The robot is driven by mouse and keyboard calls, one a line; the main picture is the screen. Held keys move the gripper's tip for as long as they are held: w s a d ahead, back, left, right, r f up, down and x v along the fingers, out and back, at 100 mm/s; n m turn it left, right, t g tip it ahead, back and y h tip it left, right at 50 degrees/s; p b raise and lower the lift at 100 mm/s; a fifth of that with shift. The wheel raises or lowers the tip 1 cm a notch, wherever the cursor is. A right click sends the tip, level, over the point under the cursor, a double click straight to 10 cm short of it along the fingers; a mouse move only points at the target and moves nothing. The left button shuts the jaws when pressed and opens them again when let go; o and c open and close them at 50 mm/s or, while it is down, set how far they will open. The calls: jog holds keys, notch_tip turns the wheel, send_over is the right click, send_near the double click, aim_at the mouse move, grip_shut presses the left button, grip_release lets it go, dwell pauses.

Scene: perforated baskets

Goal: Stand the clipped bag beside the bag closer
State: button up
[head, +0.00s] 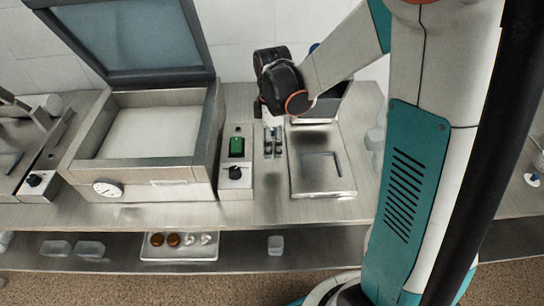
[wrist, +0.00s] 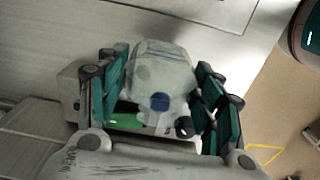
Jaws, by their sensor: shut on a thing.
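A pale, translucent bag (wrist: 165,62) with a blue clip (wrist: 160,101) sits between the two teal fingers of my gripper (wrist: 162,82) in the wrist view. The gripper is shut on the bag. In the head view my gripper (head: 273,143) points down over the bench, just right of a narrow control box (head: 236,187) with a green switch and a black knob. I cannot make out the bag there. The bag closer is not clearly identifiable. Left of the control box stands a steel chamber (head: 190,178) with its lid open and a dial on its front.
A flat steel plate unit (head: 322,180) lies right of my gripper, with a dark-topped box behind it. Another device with a black knob (head: 35,179) stands at the far left. The lower shelf holds a tray (head: 180,254) with brown and clear items. The bench front is clear.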

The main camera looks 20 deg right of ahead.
aim_at(273, 154)
jog(key=shift+f+b, duration=0.75)
jog(key=shift+f, duration=2.3)
jog(key=shift+f, duration=0.15)
jog(key=o, duration=1.2)
jog(key=shift+o, duration=0.2)
